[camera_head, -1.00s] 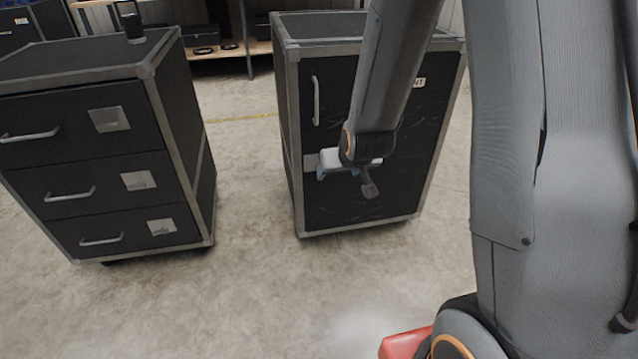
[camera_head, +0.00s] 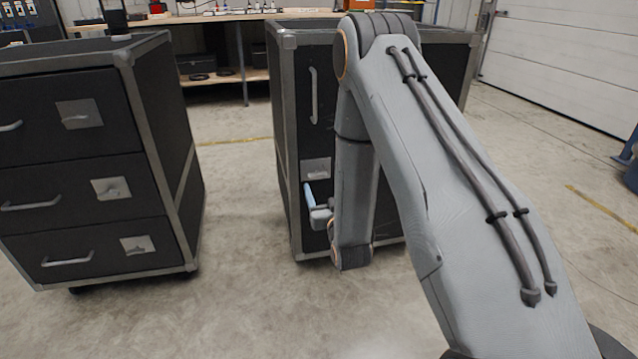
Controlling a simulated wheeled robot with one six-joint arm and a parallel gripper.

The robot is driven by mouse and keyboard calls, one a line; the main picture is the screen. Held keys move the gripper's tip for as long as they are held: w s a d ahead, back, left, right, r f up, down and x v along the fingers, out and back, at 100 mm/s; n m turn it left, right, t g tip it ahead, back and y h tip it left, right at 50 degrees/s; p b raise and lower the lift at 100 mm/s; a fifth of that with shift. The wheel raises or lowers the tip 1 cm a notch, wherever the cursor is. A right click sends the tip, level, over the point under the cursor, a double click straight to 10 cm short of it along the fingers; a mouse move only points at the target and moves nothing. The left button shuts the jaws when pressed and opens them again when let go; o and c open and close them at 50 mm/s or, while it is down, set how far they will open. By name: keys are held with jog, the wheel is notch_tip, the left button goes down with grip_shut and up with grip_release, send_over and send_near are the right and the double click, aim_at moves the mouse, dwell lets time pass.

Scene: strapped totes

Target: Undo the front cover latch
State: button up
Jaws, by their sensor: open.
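The black case (camera_head: 292,130) with grey metal edges stands in the middle, its front cover closed and partly hidden behind my arm. A vertical grey handle (camera_head: 314,95) is on the cover's upper left. Below it is a silver latch plate (camera_head: 316,168) with a small latch; its exact setting is too small to tell. My gripper (camera_head: 309,194) is open and appears empty, just below the latch plate in the picture. One pale blue finger shows clearly. I cannot tell how far the gripper is from the cover.
A black drawer case (camera_head: 95,158) with several handles and latch plates stands at the left. A workbench (camera_head: 215,18) with bottles runs along the back. A white shutter door (camera_head: 560,60) is at the right. The concrete floor (camera_head: 240,270) between the cases is clear.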

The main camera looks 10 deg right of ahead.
aim_at(319, 177)
jog(key=w+b, duration=0.1)
jog(key=w, duration=0.5)
jog(key=shift+w, duration=0.1)
jog(key=c, duration=1.1)
